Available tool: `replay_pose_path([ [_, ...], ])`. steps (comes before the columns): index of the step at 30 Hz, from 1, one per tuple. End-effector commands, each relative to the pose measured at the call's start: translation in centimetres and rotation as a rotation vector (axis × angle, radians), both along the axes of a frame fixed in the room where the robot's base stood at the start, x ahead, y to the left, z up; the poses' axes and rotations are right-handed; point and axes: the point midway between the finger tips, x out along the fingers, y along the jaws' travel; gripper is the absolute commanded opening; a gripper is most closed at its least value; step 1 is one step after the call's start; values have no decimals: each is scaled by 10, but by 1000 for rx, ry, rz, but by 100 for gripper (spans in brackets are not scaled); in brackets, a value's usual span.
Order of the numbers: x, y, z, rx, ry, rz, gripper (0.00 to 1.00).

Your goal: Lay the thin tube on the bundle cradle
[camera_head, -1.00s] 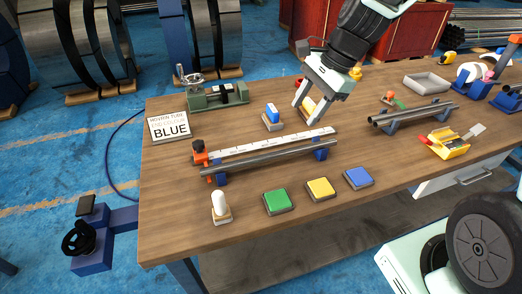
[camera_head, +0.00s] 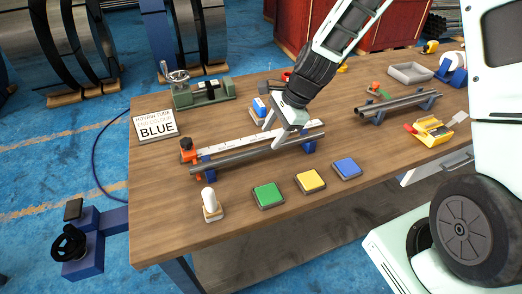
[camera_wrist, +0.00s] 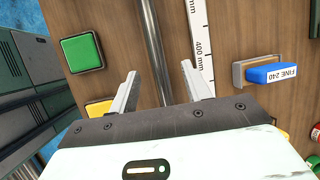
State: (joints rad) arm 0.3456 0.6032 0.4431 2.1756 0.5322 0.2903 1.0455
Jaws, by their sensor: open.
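The thin tube (camera_head: 240,158) is a long grey metal tube lying in the rack beside a white ruler strip, and it also shows in the wrist view (camera_wrist: 155,50). My gripper (camera_head: 289,143) is open over the right half of this tube and points down. In the wrist view the tube passes between the two spread fingers of my gripper (camera_wrist: 160,68), with space visible on both sides. Whether the fingertips reach down beside the tube I cannot tell. The bundle cradle (camera_head: 375,117), with blue supports, stands further right on the table and bears grey tubes (camera_head: 405,104).
Green (camera_head: 268,195), yellow (camera_head: 310,181) and blue (camera_head: 347,168) pads lie in front of the rack. A white-topped post (camera_head: 210,200) stands front left. A sign (camera_head: 156,125) reads BLUE. A blue block (camera_wrist: 273,73) marked FINE 240 sits behind the ruler. A grey tray (camera_head: 410,72) is at the back.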

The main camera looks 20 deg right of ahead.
Motion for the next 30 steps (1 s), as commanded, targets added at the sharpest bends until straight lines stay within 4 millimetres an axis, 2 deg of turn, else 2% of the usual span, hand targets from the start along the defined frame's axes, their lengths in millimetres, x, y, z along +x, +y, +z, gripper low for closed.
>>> replay_pose_path([
  [10,1,19,-39,2,3,3,48],
  [20,3,21,-45,0,0,1,48],
  [25,3,21,-45,0,0,1,4],
  [26,3,21,-45,0,0,1,0],
  [30,3,21,-44,0,0,1,0],
])
